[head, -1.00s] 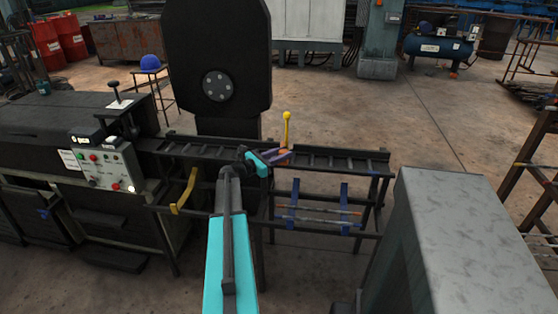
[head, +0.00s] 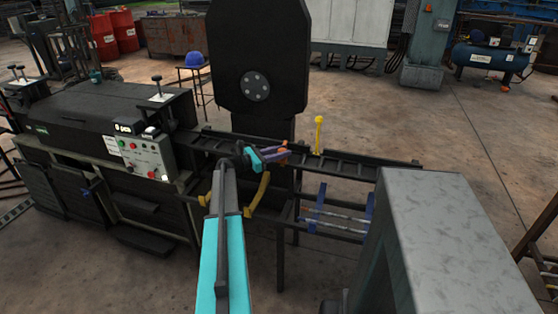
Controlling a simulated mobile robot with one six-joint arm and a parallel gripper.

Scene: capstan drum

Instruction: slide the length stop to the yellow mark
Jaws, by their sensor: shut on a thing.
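My gripper (head: 284,151), with teal body and purple-orange jaws, is at the roller rail (head: 362,164), near its middle. It is shut on a small part at the rail, which I take for the length stop; the jaws hide most of it. A yellow post with a ball top (head: 319,134) stands upright at the rail, a little right of my jaws and apart from them in the picture. I take it for the yellow mark, but cannot tell for sure.
A dark machine with a button panel (head: 146,152) stands left of the rail. A large black drum plate (head: 257,60) rises behind it. A yellow bent bar (head: 262,192) is below the jaws. A grey metal cabinet (head: 440,225) stands at the front right.

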